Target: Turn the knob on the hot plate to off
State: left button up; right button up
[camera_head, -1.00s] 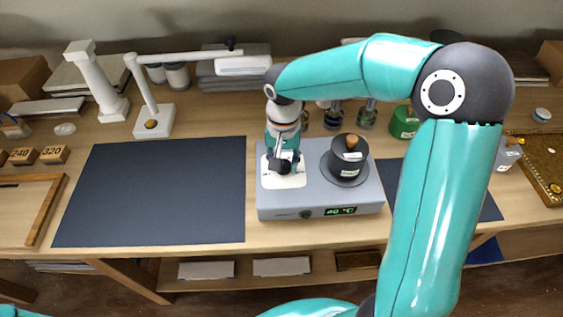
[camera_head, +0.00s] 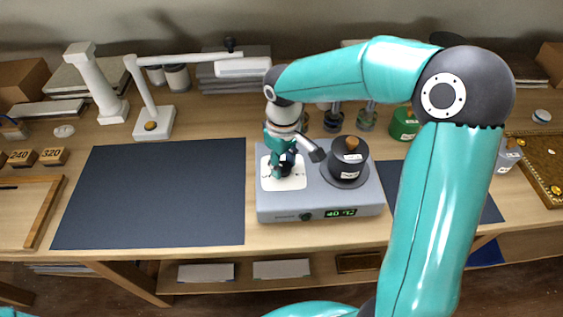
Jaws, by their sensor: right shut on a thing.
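The grey hot plate (camera_head: 350,203) sits at the middle of the table. Its front shows a lit green display (camera_head: 340,212) reading about 40 °C and a small dark round fitting (camera_head: 306,216). A white square panel (camera_head: 291,184) lies on its left top. My right gripper (camera_head: 285,166) points down over this panel and is shut on the dark knob there. The fingers hide most of the knob, so its pointer setting cannot be read. A black lidded pot (camera_head: 346,165) stands on the right side of the hot plate. My left gripper is not in view.
A dark mat (camera_head: 155,195) lies clear on the left. A white lamp-like stand (camera_head: 152,120) and a white column (camera_head: 95,85) stand behind it. Small jars and a green tin (camera_head: 404,122) are behind the hot plate. My right arm covers much of the right.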

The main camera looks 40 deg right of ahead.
aim_at(282, 165)
jog(key=n, duration=0.4)
jog(key=shift+w+r+n, duration=0.2)
jog(key=shift+w+n, duration=0.1)
jog(key=n+p, duration=0.1)
jog(key=n, duration=0.3)
jog(key=shift+n, duration=0.3)
jog(key=o, duration=1.1)
jog(key=shift+f, duration=0.1)
jog(key=shift+o, duration=0.2)
jog(key=shift+s, duration=0.1)
notch_tip(282, 165, up, 12)
jog(key=shift+f, duration=0.1)
